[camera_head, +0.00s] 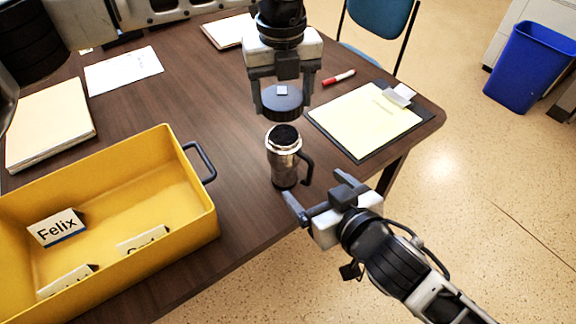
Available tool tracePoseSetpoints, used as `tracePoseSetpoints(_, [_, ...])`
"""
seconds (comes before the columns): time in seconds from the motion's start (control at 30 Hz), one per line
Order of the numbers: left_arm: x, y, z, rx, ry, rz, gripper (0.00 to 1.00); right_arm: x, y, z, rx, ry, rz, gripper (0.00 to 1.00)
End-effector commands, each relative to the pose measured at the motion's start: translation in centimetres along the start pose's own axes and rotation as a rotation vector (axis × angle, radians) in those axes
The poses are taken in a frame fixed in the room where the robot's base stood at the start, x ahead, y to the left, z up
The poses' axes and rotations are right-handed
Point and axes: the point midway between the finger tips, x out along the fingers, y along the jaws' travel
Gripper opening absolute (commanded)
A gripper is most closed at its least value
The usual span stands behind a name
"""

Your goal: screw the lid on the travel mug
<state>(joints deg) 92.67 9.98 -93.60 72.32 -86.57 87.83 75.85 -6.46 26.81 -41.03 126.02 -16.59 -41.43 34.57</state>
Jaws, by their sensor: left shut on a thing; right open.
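The travel mug (283,164) stands upright on the dark wooden table, silver with a dark open top and a black handle on its right side. My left gripper (281,104) is shut on the dark round lid (283,101) and holds it above the mug, with a visible gap between them. My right gripper (322,199) is open and comes in from the lower right. Its fingers are low beside the mug's handle and base; whether they touch the mug is not clear.
A yellow crate (190,205) with name cards stands at the left front. A clipboard (372,121) with yellow paper lies right of the mug, with a red marker (339,77) behind it. Papers (123,71) and a folder (50,124) lie at the back left. A blue bin (528,68) stands on the floor.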

Motion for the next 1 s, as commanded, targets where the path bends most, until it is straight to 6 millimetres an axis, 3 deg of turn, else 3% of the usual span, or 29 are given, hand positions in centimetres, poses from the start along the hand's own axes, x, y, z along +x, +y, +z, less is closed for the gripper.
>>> tracePoseSetpoints(0.53, [-0.1, -0.2, 0.1, -0.057, 0.001, 0.0, 0.45, 0.7, 0.0, -0.2, -0.003, 0.004, 0.001, 0.85])
tracePoseSetpoints(1.0, [-0.1, -0.2, 0.1, -0.056, 0.001, 0.001, 0.45, 8.8, 0.0, -0.3, -0.003, 0.004, 0.0, 0.85])
